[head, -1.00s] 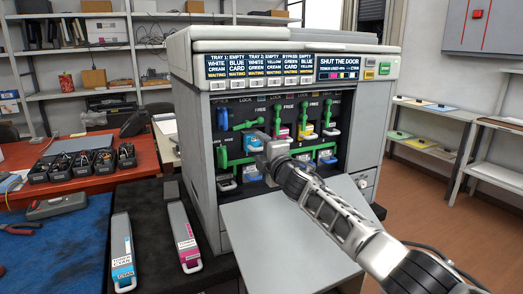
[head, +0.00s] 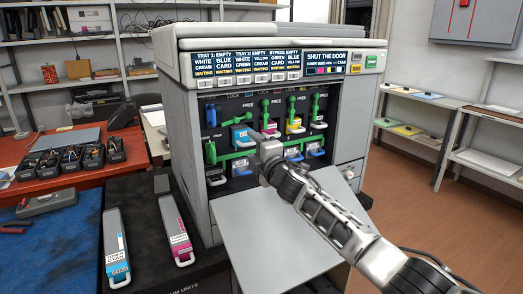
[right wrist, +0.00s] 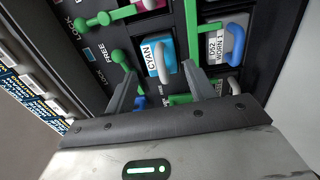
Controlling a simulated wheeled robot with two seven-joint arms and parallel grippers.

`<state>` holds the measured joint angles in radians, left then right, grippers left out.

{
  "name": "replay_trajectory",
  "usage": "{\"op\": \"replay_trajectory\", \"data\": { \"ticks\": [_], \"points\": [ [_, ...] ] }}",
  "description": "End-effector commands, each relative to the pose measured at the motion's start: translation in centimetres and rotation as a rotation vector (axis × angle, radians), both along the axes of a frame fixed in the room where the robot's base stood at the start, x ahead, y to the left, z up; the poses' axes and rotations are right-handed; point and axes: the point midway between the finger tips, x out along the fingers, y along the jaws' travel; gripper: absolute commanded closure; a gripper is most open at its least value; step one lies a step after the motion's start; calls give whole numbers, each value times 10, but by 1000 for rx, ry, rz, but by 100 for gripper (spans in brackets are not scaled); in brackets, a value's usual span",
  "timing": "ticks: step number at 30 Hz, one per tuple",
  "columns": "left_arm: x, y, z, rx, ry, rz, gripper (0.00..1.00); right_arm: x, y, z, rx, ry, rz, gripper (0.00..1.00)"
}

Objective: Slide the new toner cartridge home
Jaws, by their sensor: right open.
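The cyan toner cartridge (head: 241,135) sits in its slot in the open printer front, its face and white handle outward. It also shows in the right wrist view (right wrist: 153,63) between my fingers. How deep it sits is hard to tell. My right gripper (head: 262,150) is open just in front and to the right of it in the head view. In the right wrist view its two fingers (right wrist: 158,75) stand apart, one on each side of the cyan face, with no clear contact. The green lever (head: 236,119) above this slot lies nearly level. My left gripper is out of view.
Other slots hold magenta (head: 270,128) and yellow (head: 295,125) cartridges under upright green levers. The lowered printer door (head: 280,225) lies below my right arm. A loose cyan cartridge (head: 116,240) and a magenta one (head: 175,230) lie on the dark mat at left.

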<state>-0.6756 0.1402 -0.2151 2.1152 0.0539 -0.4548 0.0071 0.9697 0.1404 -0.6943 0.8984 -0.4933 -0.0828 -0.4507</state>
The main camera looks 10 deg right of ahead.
Motion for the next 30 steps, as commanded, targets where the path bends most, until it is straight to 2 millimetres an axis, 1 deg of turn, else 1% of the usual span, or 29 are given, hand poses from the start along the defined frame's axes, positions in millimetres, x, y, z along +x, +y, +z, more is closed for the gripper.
{"op": "replay_trajectory", "data": {
  "ticks": [22,30],
  "points": [
    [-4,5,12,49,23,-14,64,-35,-13,-2,0,2,0,45],
    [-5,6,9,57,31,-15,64,-41,-15,-4,-1,1,-1,45]
  ]
}}
